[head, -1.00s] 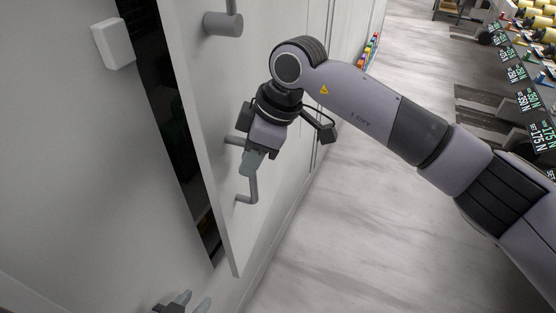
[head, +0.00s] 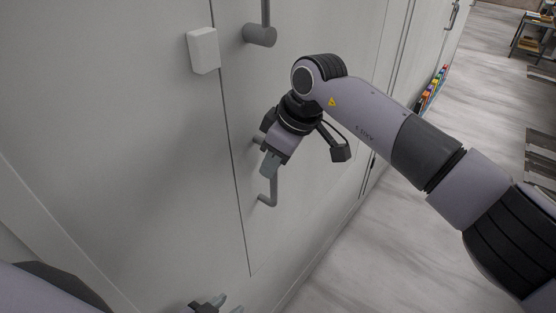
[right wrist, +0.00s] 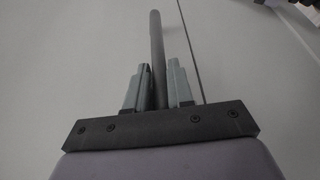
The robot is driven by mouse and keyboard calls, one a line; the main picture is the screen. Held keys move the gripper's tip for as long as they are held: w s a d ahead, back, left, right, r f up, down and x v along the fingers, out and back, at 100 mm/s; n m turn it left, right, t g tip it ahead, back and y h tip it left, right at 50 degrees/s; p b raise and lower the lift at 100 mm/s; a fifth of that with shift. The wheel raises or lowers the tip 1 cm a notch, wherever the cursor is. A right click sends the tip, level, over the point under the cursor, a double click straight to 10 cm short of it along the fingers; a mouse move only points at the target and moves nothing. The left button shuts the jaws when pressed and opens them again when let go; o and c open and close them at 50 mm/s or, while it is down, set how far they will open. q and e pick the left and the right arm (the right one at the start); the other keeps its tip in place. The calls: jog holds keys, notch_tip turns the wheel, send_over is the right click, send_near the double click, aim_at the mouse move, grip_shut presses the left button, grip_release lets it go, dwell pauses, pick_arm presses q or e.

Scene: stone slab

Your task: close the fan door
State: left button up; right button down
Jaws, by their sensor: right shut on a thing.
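The fan door (head: 305,215) is a flat grey-white panel. In the head view its left edge now meets the neighbouring panel (head: 140,140) at a thin dark seam, with no dark opening showing. A grey bar handle (head: 273,190) stands out from the door. My right gripper (head: 269,168) is shut on this handle. In the right wrist view the handle (right wrist: 156,40) rises between the two fingers (right wrist: 160,85). My left gripper (head: 224,304) shows only partly at the bottom edge of the head view, its fingers apart and away from the door handle.
A small white box (head: 203,50) is fixed to the panel left of the seam. Free marble-look floor (head: 400,230) lies to the right. A colourful row of items (head: 432,90) stands farther along the wall.

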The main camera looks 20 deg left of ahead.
jog(key=shift+a+r, duration=0.25)
jog(key=shift+a, duration=0.25)
jog(key=c, duration=1.4)
grip_release()
jog(key=o, duration=0.3)
jog(key=shift+a+f, duration=0.1)
jog(key=shift+a, duration=0.15)
jog(key=shift+d, duration=0.1)
jog(key=shift+w+f, duration=0.1)
jog(key=shift+f, duration=0.05)
jog(key=b+v, duration=0.1)
jog(key=v, duration=0.6)
jog(key=shift+d, duration=0.15)
